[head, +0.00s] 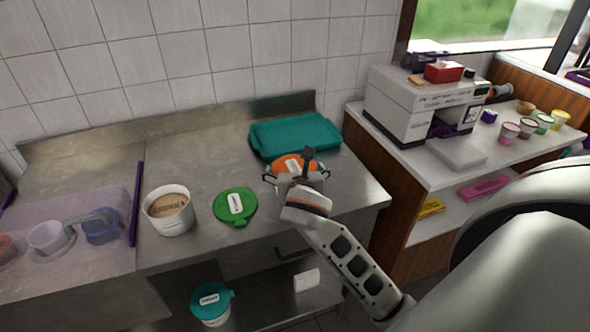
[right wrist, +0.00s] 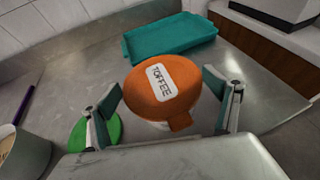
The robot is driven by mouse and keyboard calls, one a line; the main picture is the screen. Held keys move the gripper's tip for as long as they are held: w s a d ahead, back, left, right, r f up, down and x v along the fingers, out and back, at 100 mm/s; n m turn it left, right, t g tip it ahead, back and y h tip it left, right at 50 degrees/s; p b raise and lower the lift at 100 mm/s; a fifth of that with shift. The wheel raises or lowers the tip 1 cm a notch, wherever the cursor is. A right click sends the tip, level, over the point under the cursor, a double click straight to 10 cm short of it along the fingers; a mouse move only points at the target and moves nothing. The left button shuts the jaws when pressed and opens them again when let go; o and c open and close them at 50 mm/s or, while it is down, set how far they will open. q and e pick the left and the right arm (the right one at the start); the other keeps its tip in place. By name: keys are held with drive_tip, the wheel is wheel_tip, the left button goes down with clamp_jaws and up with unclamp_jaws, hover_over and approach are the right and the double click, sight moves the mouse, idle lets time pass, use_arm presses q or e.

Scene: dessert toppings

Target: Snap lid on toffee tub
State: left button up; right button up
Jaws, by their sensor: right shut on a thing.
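The orange toffee lid (head: 293,162), labelled TOFFEE, also shows in the right wrist view (right wrist: 163,86). It lies over a white tub (right wrist: 158,125), of which only a strip shows below the lid's front edge; I cannot tell whether it is fully seated. My right gripper (head: 297,172) is above it near the counter's right part, with its fingers on either side, shut on the lid. In the head view the gripper hides much of the lid and tub. My left gripper is not in view.
A teal tray (head: 296,135) lies behind the lid. A green lid (head: 235,206) and an open white tub with brown contents (head: 170,213) stand to the left. A teal-lidded tub (head: 211,302) is on the lower shelf. Bare steel counter (head: 205,165) lies behind the green lid.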

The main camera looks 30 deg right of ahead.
drive_tip(key=shift+f, duration=0.25)
idle(0.7)
drive_tip(key=o, duration=0.7)
drive_tip(key=shift+o, duration=0.2)
drive_tip(key=shift+r, duration=3)
clamp_jaws()
drive_tip(key=shift+w+d, duration=0.1)
